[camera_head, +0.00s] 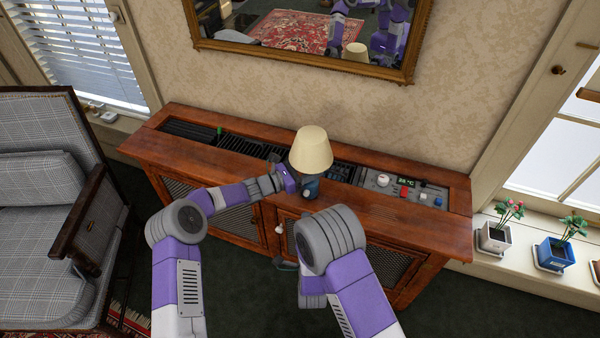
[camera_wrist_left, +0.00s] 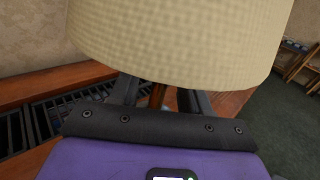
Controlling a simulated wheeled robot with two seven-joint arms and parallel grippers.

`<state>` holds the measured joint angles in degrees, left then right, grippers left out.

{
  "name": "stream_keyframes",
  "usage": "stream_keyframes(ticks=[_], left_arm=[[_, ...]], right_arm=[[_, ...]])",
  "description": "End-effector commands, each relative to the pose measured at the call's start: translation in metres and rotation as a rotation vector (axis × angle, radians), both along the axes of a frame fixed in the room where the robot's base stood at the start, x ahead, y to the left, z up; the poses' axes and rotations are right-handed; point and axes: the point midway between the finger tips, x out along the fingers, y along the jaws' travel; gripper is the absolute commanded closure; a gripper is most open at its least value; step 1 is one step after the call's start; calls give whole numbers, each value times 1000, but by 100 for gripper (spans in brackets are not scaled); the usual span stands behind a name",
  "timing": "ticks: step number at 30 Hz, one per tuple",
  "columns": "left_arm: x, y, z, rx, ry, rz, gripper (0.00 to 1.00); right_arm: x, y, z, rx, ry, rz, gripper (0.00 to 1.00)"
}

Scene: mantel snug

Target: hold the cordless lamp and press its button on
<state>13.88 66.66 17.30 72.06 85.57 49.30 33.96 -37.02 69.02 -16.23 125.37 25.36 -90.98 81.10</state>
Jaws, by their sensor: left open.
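The cordless lamp has a cream shade (camera_head: 312,148) and a dark blue base (camera_head: 311,187). It stands upright at the front of the wooden cabinet top. My left gripper (camera_head: 289,181) is at the lamp's left side, below the shade. In the left wrist view the shade (camera_wrist_left: 175,40) fills the top. The lamp's button is too small to make out. My right arm is bent low before the cabinet; its gripper is mostly hidden behind the forearm.
The wooden cabinet (camera_head: 420,222) has a dark slotted strip and a control panel (camera_head: 402,189) with knobs along its back. A plaid armchair (camera_head: 45,190) stands at left. Potted plants (camera_head: 495,238) line the right sill. A framed mirror (camera_head: 300,62) hangs above.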

Motion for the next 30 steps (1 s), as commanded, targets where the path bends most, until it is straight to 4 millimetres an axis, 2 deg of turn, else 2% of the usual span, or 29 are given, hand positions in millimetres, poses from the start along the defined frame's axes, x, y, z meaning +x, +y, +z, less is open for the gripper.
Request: stream_keyframes(ticks=[5,14,23,29,30], left_arm=[[7,-13,-1,2,1,0,53],[9,-15,-1,2,1,2,53],[9,-15,0,2,1,2,98],[9,-15,0,2,1,2,100],[9,-15,0,2,1,2,100]], right_arm=[[0,0,0,0,0,0,57],[0,0,0,0,0,0,57],[0,0,0,0,0,0,57],[0,0,0,0,0,0,57],[0,0,0,0,0,0,60]])
